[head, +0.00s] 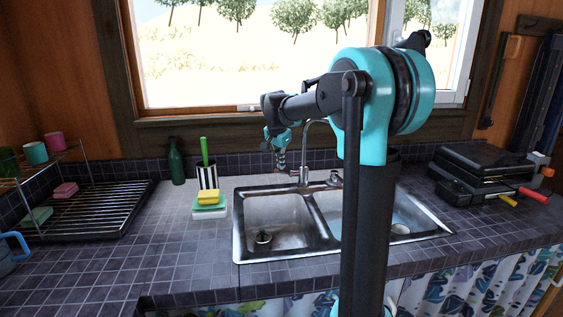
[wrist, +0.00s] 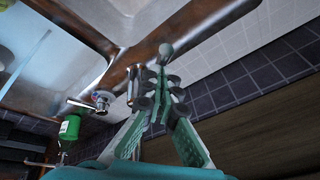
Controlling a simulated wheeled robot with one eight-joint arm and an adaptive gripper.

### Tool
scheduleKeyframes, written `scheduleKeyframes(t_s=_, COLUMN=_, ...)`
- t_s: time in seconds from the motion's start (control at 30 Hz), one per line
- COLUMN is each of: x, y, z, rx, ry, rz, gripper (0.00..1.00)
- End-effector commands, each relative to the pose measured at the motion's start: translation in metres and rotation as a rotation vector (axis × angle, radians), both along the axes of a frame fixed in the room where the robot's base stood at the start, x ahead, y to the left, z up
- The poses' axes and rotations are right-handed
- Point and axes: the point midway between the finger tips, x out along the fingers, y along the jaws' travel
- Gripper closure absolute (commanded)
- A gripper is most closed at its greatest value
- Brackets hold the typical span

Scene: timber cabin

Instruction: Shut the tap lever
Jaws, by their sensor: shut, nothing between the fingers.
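The chrome tap (head: 304,174) stands behind the sink in the head view, its curved spout rising and bending right toward my arm. Its lever is too small to tell clearly there. In the wrist view a chrome fitting (wrist: 101,99) with a short bar shows left of my fingers; I cannot tell if it is the lever. My gripper (head: 281,164) points down, just left of the tap in the head view. It also shows in the wrist view (wrist: 162,88), fingers together and empty. A grey rounded knob shows just beyond the fingertips; contact with it cannot be told.
The double sink (head: 277,215) lies in front, partly hidden by my arm. A striped cup (head: 207,177) with a green handle, sponges (head: 208,199) and a green bottle (head: 176,163) stand left. A black grill (head: 480,170) is right. Left counter tiles are partly clear.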

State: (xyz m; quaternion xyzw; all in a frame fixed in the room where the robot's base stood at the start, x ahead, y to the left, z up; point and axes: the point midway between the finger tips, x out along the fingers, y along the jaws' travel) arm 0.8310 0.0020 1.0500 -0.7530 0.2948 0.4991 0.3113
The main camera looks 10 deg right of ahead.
Motion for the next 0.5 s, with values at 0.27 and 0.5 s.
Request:
scheduleKeyframes(t_s=0.27, x=-0.006, y=0.008, z=-0.011, rx=-0.067, ry=-0.065, rz=0.004, gripper=1.0)
scheduleKeyframes(t_s=0.5, x=-0.015, y=0.016, z=-0.03, rx=-0.182, ry=-0.183, rz=0.003, gripper=1.0)
